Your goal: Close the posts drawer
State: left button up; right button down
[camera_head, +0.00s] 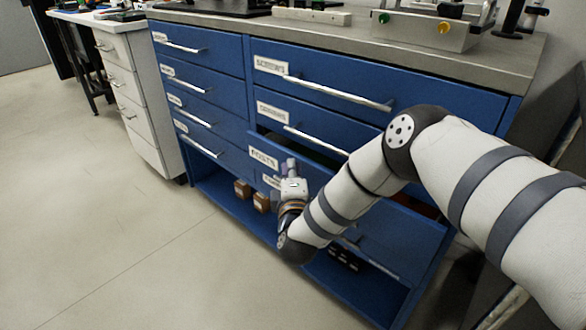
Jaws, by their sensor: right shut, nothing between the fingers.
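The posts drawer (263,158) is the blue drawer with the white POSTS label, in the right column of the blue cabinet. It is pulled out somewhat, and a dark gap shows above its front. My right gripper (291,168) is shut and empty, fingers up, in front of the posts drawer's face beside the label. I cannot tell whether it touches the drawer. My right arm hides the right part of the drawer and its handle. My left gripper is not in view.
The drawers above (320,83) and in the left column (200,80) look shut, with long bar handles sticking out. Small brown boxes (262,202) stand on the open bottom shelf. Optical equipment (425,28) sits on the worktop. The floor (110,230) at left is clear.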

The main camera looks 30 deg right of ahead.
aim_at(307, 162)
jog(key=shift+d, duration=0.2)
jog(key=shift+w, duration=0.1)
jog(key=d, duration=0.1)
jog(key=w+d, duration=0.1)
jog(key=d, duration=0.1)
jog(key=w+d, duration=0.1)
jog(key=shift+d+p, duration=0.3)
jog(key=shift+p, duration=0.1)
jog(key=shift+d+r, duration=0.1)
jog(key=shift+d, duration=0.05)
